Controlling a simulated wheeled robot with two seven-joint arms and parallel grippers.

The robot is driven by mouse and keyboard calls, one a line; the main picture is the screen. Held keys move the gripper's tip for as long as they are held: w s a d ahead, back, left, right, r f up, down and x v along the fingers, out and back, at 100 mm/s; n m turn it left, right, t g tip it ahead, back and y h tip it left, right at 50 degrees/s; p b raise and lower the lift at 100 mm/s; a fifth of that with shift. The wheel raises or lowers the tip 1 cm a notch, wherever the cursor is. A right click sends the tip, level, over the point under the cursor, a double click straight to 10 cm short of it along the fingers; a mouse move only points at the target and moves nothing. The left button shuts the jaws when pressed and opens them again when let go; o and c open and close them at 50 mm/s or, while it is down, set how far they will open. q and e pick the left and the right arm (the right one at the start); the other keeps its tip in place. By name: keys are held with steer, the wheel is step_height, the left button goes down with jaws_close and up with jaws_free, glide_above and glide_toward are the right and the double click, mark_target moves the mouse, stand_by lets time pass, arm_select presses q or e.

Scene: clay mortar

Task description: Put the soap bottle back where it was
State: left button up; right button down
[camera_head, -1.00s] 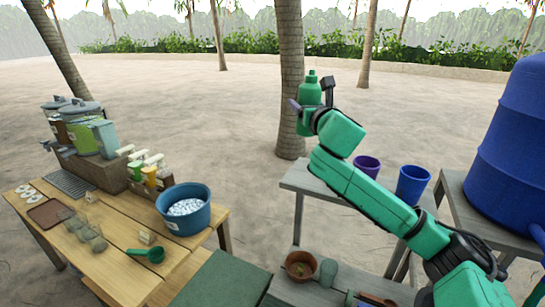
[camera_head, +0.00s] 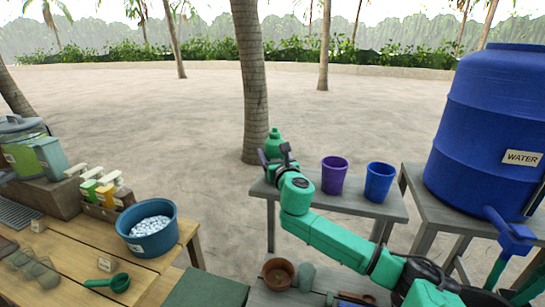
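The green soap bottle (camera_head: 273,143) stands upright at the far left end of the grey side table (camera_head: 345,207). My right gripper (camera_head: 272,160) has its dark fingers around the bottle's body. The gripper hides the bottle's lower part, so I cannot tell whether its base touches the table top. My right arm reaches in from the lower right over the table. My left gripper is not in view.
A purple cup (camera_head: 334,174) and a blue cup (camera_head: 379,182) stand right of the bottle. A large blue water barrel (camera_head: 495,130) stands further right. A wooden table (camera_head: 110,265) with a blue tub (camera_head: 146,240) is at left. A clay pot (camera_head: 278,273) sits below.

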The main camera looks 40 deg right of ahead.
steer(key=shift+s+f, duration=0.15)
steer(key=shift+f, duration=0.2)
jaws_free()
steer(key=shift+r, duration=0.2)
steer(key=shift+s+f, duration=0.1)
steer(key=shift+s, duration=0.05)
steer(key=b+v, duration=0.3)
steer(key=v, duration=0.8)
steer(key=shift+s+a, duration=0.25)
